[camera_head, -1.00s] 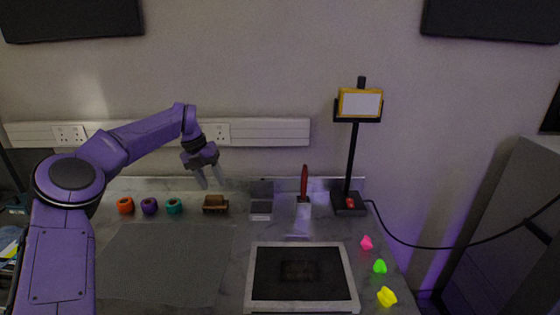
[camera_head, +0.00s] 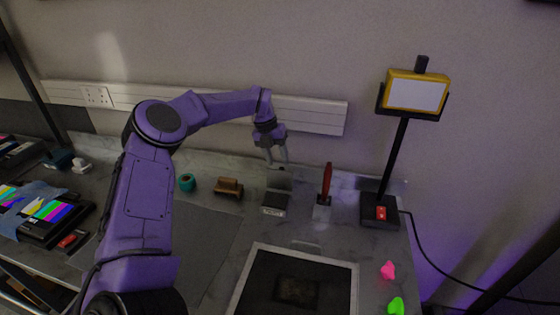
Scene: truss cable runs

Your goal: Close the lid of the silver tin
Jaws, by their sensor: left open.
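The silver tin (camera_head: 274,206) stands near the back of the workbench, between a brown wooden block and a red-handled tool. Its lid (camera_head: 279,179) stands raised at the back of the tin, and the dark inside shows. My left gripper (camera_head: 277,161) is open and points down, just above and behind the raised lid. The fingertips are close to the lid's upper edge; I cannot tell whether they touch it. My right gripper is not in view.
The brown wooden block (camera_head: 229,187) and a teal ring (camera_head: 187,182) are left of the tin. A dark framed panel (camera_head: 297,286) lies in front. The grey mat (camera_head: 205,240) is bare.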

